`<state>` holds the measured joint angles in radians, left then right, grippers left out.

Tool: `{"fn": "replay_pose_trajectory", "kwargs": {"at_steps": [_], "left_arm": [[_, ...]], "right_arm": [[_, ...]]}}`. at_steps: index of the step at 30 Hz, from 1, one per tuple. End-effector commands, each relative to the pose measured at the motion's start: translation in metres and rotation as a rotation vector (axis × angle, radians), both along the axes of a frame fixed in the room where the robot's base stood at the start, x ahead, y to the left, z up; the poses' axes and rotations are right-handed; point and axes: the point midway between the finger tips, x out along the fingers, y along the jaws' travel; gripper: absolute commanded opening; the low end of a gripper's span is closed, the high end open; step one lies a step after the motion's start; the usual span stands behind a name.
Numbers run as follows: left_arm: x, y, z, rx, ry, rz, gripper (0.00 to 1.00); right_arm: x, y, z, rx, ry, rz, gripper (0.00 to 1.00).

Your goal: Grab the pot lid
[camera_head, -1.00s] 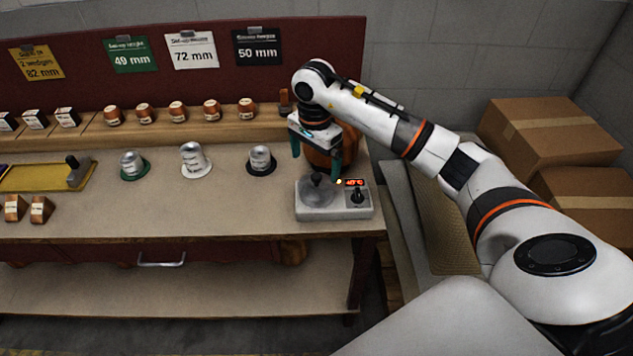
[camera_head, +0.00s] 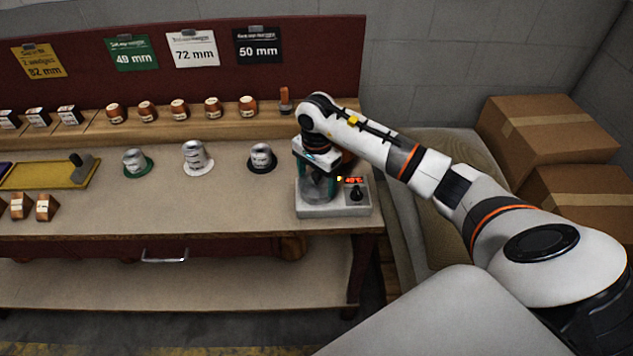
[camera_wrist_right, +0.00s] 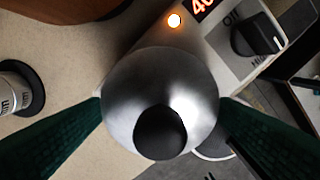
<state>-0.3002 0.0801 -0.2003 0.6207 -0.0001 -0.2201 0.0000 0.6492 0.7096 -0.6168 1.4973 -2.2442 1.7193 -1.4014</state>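The pot lid (camera_wrist_right: 128,78) is a round, shiny grey metal dome with a black knob (camera_wrist_right: 160,132). It shows large in the right wrist view. In the head view it sits over the grey unit (camera_head: 345,208) with the red display, partly covered by my gripper. My right gripper (camera_head: 318,190) points down over the lid, with its green fingers on either side of it. In the right wrist view the fingers (camera_wrist_right: 160,104) are wide apart, with the lid and knob between them. I cannot tell whether they touch the lid's edge. My left gripper is not in view.
A black control knob (camera_head: 357,193) stands on the unit right of the lid. Several hat-shaped metal pieces, one on a black base (camera_head: 262,157), stand to the left. A yellow tray (camera_head: 45,176) lies farther left. Cardboard boxes (camera_head: 545,130) are at the right. The bench front is clear.

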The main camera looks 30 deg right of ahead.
Motion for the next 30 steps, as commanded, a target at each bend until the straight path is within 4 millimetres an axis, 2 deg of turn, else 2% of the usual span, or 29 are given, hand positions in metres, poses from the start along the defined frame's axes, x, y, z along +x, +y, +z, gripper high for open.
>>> {"fn": "replay_pose_trajectory", "kwargs": {"at_steps": [1,3,11,14,24,27,30], "left_arm": [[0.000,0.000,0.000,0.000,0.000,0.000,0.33],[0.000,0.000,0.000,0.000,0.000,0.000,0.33],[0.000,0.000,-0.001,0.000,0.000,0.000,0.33],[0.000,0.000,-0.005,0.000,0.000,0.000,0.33],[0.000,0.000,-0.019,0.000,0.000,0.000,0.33],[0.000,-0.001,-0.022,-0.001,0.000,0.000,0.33],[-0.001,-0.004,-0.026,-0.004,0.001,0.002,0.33]], "right_arm": [[0.000,0.000,0.000,0.000,0.000,0.000,0.66],[0.000,0.000,0.000,0.000,0.000,0.000,0.59],[0.001,-0.001,0.005,-0.001,-0.003,0.000,0.59],[0.001,-0.001,0.017,-0.002,-0.006,0.000,0.59],[0.001,-0.001,0.082,-0.001,-0.005,-0.001,0.59],[0.001,0.000,0.092,0.001,-0.003,0.000,0.59],[0.000,0.000,0.092,0.000,-0.001,0.000,0.59]]}}
